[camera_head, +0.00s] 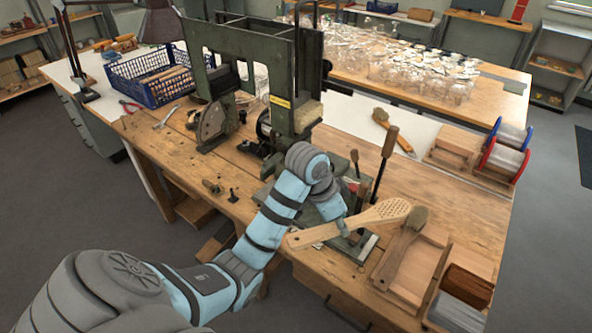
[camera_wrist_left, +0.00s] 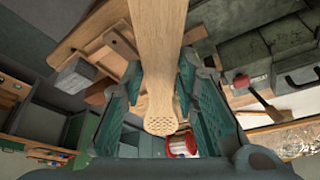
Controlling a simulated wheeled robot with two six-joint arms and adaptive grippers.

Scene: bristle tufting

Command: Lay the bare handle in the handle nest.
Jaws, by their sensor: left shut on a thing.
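The bare handle (camera_head: 378,214) is a light wooden paddle with a pattern of holes in its broad head. My left gripper (camera_head: 341,228) is shut on its narrower part and holds it above the front of the bench, with the holed head to the right. In the left wrist view, the handle (camera_wrist_left: 155,40) passes between the fingers of my left gripper (camera_wrist_left: 162,75). Below it, a green-grey fixture (camera_head: 357,246) of the machine partly shows; I cannot tell whether it is the handle nest, as the handle and arm hide part of it. My right gripper is not in view.
A green tufting machine (camera_head: 240,50) stands behind my left arm, with an upright lever (camera_head: 384,160) near the handle. A bristled brush (camera_head: 406,245) lies over a wooden tray (camera_head: 425,273) at right. Another brush (camera_head: 395,132) lies farther back. Open bench top (camera_head: 455,205) lies at right.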

